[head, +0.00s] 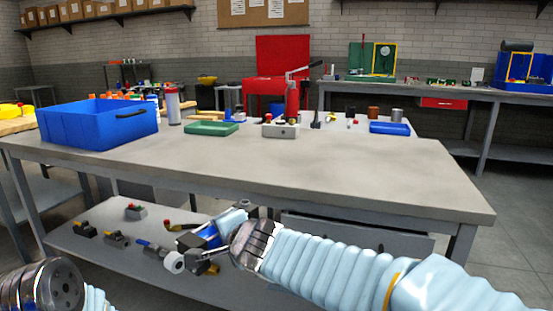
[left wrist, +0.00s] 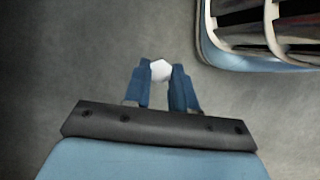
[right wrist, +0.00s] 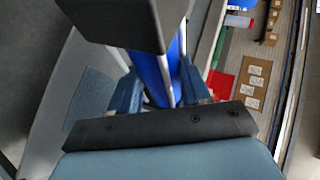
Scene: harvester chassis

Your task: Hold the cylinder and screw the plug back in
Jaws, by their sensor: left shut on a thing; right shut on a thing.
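The cylinder (right wrist: 166,78) has a blue barrel, silver rods and a large dark end block. My right gripper (right wrist: 160,75) is shut around the barrel in the right wrist view. In the left wrist view, my left gripper (left wrist: 160,68) is shut on a small white faceted piece, seemingly the plug (left wrist: 160,71). Its tips are outside the head view.
The grey table (head: 300,170) has a wide clear front. Several small parts lie on the lower shelf (head: 100,262). A blue-rimmed barred shape (left wrist: 262,62) fills the left wrist view's upper right.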

